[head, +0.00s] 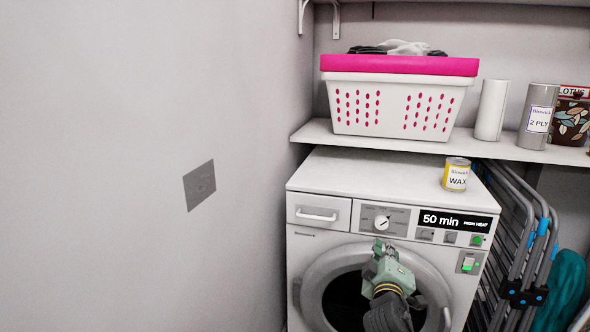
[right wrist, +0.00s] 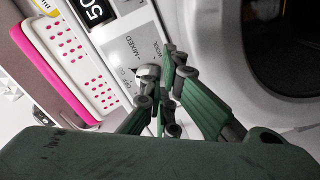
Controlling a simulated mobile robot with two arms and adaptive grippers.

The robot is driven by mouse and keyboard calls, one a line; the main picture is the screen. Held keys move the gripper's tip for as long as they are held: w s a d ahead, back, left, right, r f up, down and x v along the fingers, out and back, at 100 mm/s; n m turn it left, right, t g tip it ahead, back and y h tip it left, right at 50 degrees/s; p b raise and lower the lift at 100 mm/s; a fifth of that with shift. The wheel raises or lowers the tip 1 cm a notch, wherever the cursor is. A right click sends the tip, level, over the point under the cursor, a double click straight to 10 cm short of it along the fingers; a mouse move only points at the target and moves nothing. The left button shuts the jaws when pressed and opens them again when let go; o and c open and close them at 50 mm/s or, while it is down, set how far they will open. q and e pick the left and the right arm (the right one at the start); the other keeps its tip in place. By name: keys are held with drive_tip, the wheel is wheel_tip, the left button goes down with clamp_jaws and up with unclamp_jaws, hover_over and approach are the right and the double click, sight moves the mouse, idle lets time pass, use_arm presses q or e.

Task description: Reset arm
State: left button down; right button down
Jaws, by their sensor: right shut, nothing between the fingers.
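My right gripper (head: 380,249) is in front of the dryer (head: 330,218), just below its control panel and over the upper part of the round door. In the right wrist view its green fingers (right wrist: 172,75) are together with nothing between them, close to the panel and the dial. The white dial (head: 381,223) sits on the panel in the head view. The display (head: 457,222) reads "50 min" and "HIGH HEAT". My left gripper is not in view.
A white basket with a pink rim (head: 400,66) stands on the shelf (head: 350,141). A wax tin (head: 456,174) stands on the dryer top. Folded drying racks (head: 530,235) lean at right.

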drive_tip(key=shift+s+a+r, duration=0.1)
drive_tip(key=shift+s, duration=0.3)
